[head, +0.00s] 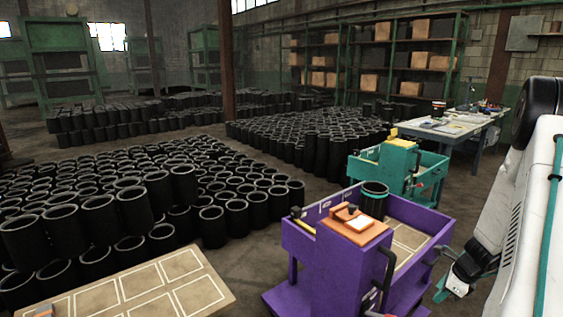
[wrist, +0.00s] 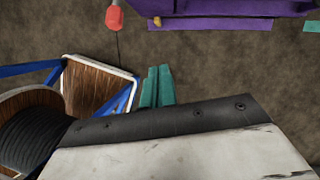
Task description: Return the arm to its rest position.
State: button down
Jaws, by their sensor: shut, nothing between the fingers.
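My gripper (wrist: 157,86) shows in the wrist view as two teal fingers side by side, closed together with nothing between them. It is over bare floor, apart from the purple cart (wrist: 210,8) at the top of that view. In the head view my white arm comes down the right side, with its dark wrist low at the right, beside the purple cart (head: 300,252). The fingertips are hard to make out there. A white surface with a dark bolted strip, which looks like part of my own body, fills the bottom of the wrist view.
A green cart (head: 385,165) and a workbench (head: 462,130) are behind. Many black sleeves (head: 130,215) crowd the left floor.

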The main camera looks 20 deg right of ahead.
jog(key=s+a+r+n+g+y, duration=0.1)
jog(key=s+a+r+n+g, duration=0.1)
jog(key=a+r+n, duration=0.8)
jog(key=s+a+r+n+g+y, duration=0.1)
jog(key=s+a+r+n+g, duration=0.1)
jog(key=a+r+n, duration=0.75)
jog(key=s+a+r+n+t+h, duration=0.1)
jog(key=s+a+r+n+h, duration=0.1)
jog(key=s+a+r+n, duration=0.3)
jog(key=s+a+r+n+t+h, duration=0.1)
jog(key=s+a+r+n, duration=0.4)
jog(key=a, duration=0.8)
notch_tip(320, 180, up, 4)
jog(key=shift+s+a+f+h, duration=0.1)
jog(key=shift+s+a+h, duration=0.3)
jog(key=shift+s, duration=0.5)
